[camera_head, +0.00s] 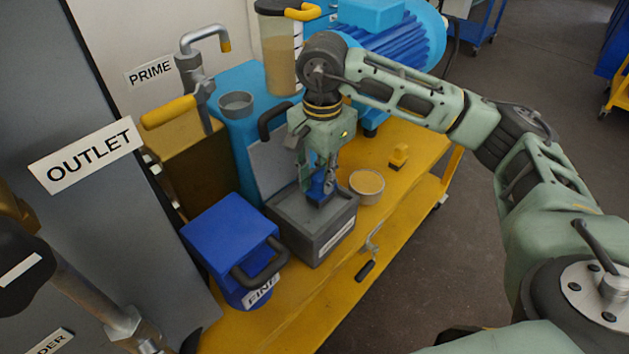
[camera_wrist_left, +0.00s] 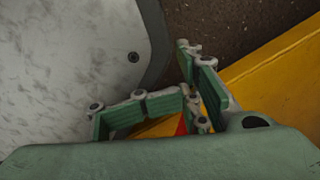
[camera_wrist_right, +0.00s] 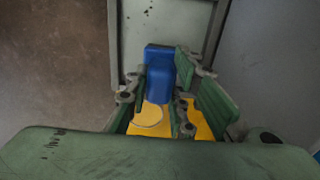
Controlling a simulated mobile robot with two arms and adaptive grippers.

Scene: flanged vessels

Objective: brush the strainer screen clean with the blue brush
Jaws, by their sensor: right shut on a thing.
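The brush also shows as a blue block between the fingers in the right wrist view (camera_wrist_right: 158,72). A round, tan-faced piece with a pale rim (camera_head: 367,183), possibly the strainer screen, lies on the yellow bench right of the box. My left gripper (camera_wrist_left: 190,105) shows only in the left wrist view, with nothing visible in its fingers.
A blue vessel marked FINE (camera_head: 232,240) with a dark handle stands left of the box. A small yellow block (camera_head: 398,156) and a dark-handled tool (camera_head: 368,258) lie on the yellow bench (camera_head: 335,300). A blue motor (camera_head: 400,40) and clear canister (camera_head: 281,55) stand behind.

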